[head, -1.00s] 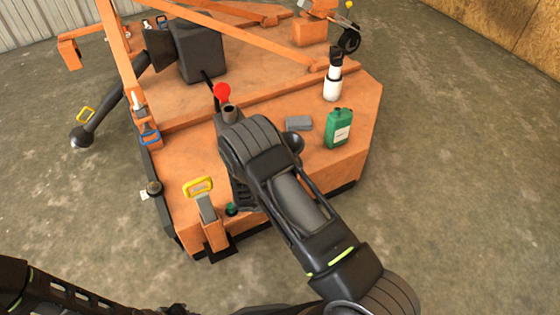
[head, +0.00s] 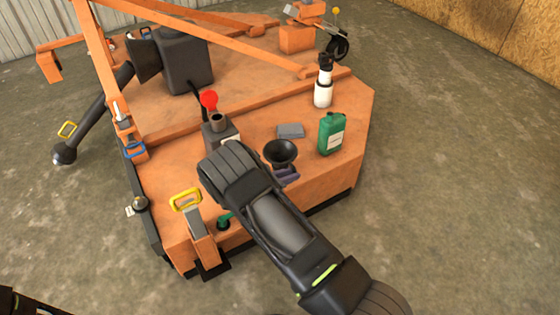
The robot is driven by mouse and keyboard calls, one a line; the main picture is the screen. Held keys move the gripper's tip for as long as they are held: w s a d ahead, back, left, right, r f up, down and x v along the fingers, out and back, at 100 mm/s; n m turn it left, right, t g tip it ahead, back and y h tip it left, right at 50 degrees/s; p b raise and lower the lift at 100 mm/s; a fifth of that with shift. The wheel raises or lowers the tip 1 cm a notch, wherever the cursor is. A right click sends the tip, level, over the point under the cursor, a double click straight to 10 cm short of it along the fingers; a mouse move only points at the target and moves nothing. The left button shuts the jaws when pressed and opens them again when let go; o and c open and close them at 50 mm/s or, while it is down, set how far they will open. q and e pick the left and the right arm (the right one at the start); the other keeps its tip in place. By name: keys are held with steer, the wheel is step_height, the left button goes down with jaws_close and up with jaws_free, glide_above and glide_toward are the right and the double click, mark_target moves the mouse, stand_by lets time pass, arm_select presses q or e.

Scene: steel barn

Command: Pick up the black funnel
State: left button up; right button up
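The black funnel (head: 281,151) stands wide mouth up on the orange deck (head: 352,112), between the grey box and my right forearm. My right arm reaches in from the lower right, and its wrist end is left of the funnel. My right gripper is mostly hidden behind the forearm. A small dark purple-grey part (head: 288,176) shows just below the funnel's rim; I cannot tell if it is a finger, or whether it touches the funnel. Only a bit of my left arm shows at the bottom left corner; its gripper is out of view.
A green bottle (head: 332,134) stands right of the funnel, a grey box (head: 291,131) just behind it. A white bottle with black top (head: 323,88) stands farther back.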

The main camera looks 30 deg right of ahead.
steer(key=b+x, duration=0.1)
steer(key=x, duration=0.4)
stand_by(0.3)
stand_by(0.4)
jaws_close()
stand_by(1.3)
